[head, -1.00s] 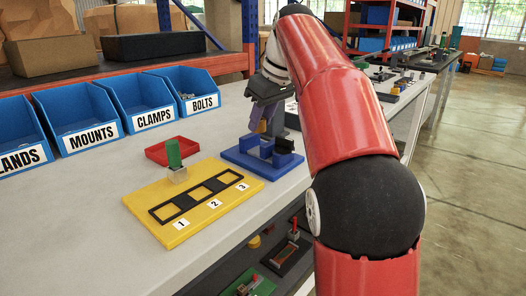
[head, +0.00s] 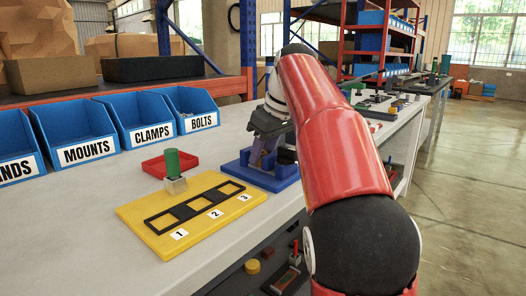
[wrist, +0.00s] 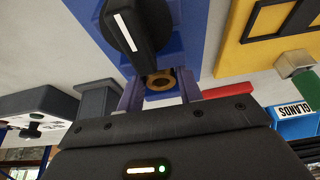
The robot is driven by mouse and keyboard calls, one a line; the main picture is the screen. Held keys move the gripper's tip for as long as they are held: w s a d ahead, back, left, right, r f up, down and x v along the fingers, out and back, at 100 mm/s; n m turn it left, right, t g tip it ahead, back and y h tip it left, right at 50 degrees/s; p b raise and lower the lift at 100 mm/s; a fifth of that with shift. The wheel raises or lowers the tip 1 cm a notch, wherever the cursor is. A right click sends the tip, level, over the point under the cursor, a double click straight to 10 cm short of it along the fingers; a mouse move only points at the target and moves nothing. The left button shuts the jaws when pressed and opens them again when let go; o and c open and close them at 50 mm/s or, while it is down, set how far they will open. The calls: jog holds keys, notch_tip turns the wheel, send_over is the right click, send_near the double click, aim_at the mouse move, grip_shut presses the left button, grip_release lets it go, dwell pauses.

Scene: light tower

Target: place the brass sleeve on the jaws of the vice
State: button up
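The brass sleeve (wrist: 160,80) shows in the wrist view as a ring between the two purple fingers of my gripper (wrist: 161,90), which look closed on its sides. In the head view my gripper (head: 264,152) points down at the blue vice (head: 283,183), with its fingertips low between or just above the jaws. My gripper and arm hide much of the vice and the sleeve there. The blue vice base (wrist: 85,12) also fills part of the wrist view. I cannot tell whether the sleeve touches the jaws.
A yellow board (head: 150,240) with numbered squares lies left of the vice. Behind it are a grey block (head: 175,185) with a green cylinder (head: 172,161) and a red tray (head: 152,168). Labelled blue bins (head: 140,112) line the back. A black knob (wrist: 135,28) is close in the wrist view.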

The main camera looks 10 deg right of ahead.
jog(key=shift+o, duration=1.3)
jog(key=p+v, duration=0.5)
jog(key=v, duration=0.7)
jog(key=shift+r, duration=0.15)
jog(key=shift+s, duration=0.1)
jog(key=shift+s, duration=0.35)
jog(key=s+a+f+m+t+h, duration=0.2)
jog(key=s+f+m, duration=0.5)
jog(key=s+f, duration=1.7)
notch_tip(320, 180, down, 4)
jog(key=shift+s+a+r+h, duration=0.15)
jog(key=shift+a+r+h, duration=0.1)
jog(key=shift+a+h, duration=0.1)
